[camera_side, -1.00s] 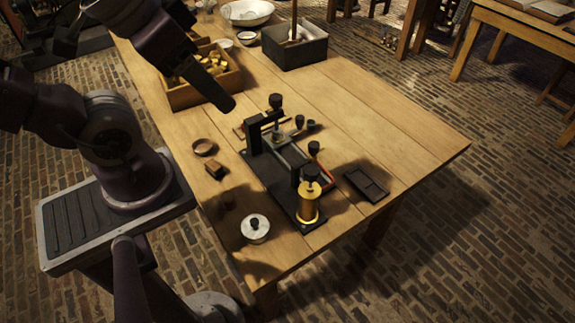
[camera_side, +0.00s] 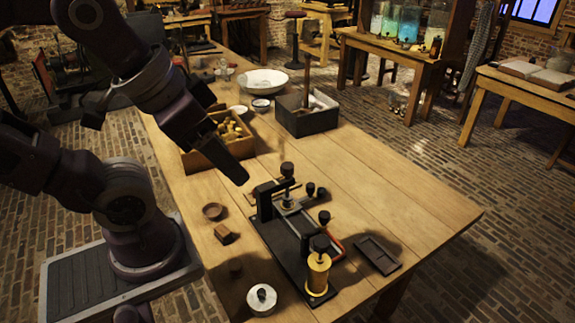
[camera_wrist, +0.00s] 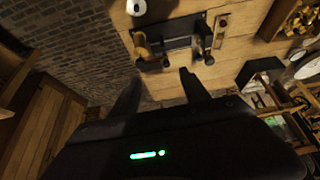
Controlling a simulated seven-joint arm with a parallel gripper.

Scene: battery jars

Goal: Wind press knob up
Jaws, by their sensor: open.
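The press is a black bracket (camera_side: 264,203) on a dark base plate on the wooden table, in the middle of the side view. Its black press knob (camera_side: 287,169) stands upright on top of the bracket's arm. A brass cylinder with a black top (camera_side: 318,273) stands at the plate's near end. My gripper (camera_side: 240,180) is left of the knob and apart from it, pointing down to the right. In the wrist view my gripper (camera_wrist: 162,73) has its two fingers spread with nothing between them. The press (camera_wrist: 180,42) is beyond the fingertips there, dark and partly unclear.
A wooden box of brass parts (camera_side: 221,143) is behind my gripper, with a grey bin (camera_side: 306,121) farther back. The table's right part is clear.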

